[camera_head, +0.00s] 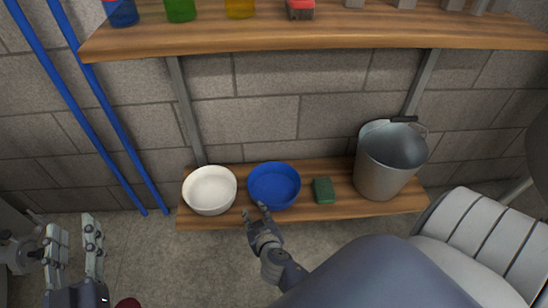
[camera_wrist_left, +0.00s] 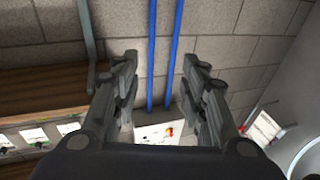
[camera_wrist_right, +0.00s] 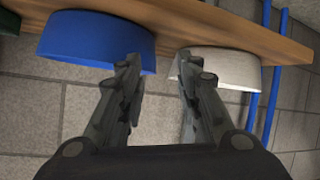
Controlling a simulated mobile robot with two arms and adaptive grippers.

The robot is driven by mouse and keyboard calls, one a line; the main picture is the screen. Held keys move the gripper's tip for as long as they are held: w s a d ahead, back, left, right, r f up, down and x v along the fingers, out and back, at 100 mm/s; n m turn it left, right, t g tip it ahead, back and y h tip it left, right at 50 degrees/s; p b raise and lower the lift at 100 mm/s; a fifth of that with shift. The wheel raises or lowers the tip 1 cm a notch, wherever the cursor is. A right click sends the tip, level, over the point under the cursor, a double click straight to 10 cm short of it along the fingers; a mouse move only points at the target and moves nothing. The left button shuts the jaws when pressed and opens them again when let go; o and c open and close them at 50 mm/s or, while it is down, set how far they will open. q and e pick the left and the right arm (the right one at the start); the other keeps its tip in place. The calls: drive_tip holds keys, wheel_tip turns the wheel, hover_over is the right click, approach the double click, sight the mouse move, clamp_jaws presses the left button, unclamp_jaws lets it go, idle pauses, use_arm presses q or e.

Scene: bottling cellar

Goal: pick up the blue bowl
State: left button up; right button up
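The blue bowl (camera_head: 274,184) sits upright on the low wooden shelf, between a white bowl and a green sponge. My right gripper (camera_head: 256,210) is open at the bowl's near left side, with one fingertip overlapping its near rim. In the right wrist view the blue bowl (camera_wrist_right: 88,40) fills the upper left, and its edge shows partly between the open fingers (camera_wrist_right: 159,58). I cannot tell whether a finger touches it. My left gripper (camera_head: 73,228) is open and empty at the lower left, away from the shelf; its fingers (camera_wrist_left: 158,62) also show apart in the left wrist view.
The white bowl (camera_head: 210,188) stands close left of the blue bowl. The green sponge (camera_head: 324,191) and a metal bucket (camera_head: 388,160) stand to the right. An upper shelf (camera_head: 300,36) holds bottles and a brush. Blue pipes (camera_head: 100,120) run down the left wall.

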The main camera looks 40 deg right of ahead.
drive_tip(key=shift+w+d+r+m+t+h+b, duration=0.25)
drive_tip(key=shift+w+r+b, duration=0.1)
drive_tip(key=shift+w+r, duration=0.15)
drive_tip(key=shift+w+d+r+m+t+h+b, duration=0.15)
drive_tip(key=shift+w+d+r+b, duration=0.15)
drive_tip(key=shift+r, duration=0.25)
approach(248, 185)
drive_tip(key=x, duration=0.3)
drive_tip(key=shift+s+f+b, duration=0.1)
drive_tip(key=shift+f+b, duration=0.15)
drive_tip(key=shift+b, duration=0.15)
drive_tip(key=shift+b+x, duration=0.7)
drive_tip(key=shift+x, duration=2.3)
use_arm(q)
drive_tip(key=s+r+t+h, duration=0.1)
drive_tip(key=s+r+t, duration=0.3)
drive_tip(key=r, duration=0.3)
drive_tip(key=s+r+t+h, duration=0.2)
drive_tip(key=s+r+t, duration=0.1)
drive_tip(key=r, duration=0.4)
drive_tip(key=shift+s+a+t, duration=0.35)
drive_tip(key=shift+s+t, duration=0.05)
drive_tip(key=shift+s, duration=0.05)
use_arm(e)
drive_tip(key=shift+c, duration=0.6)
clamp_jaws()
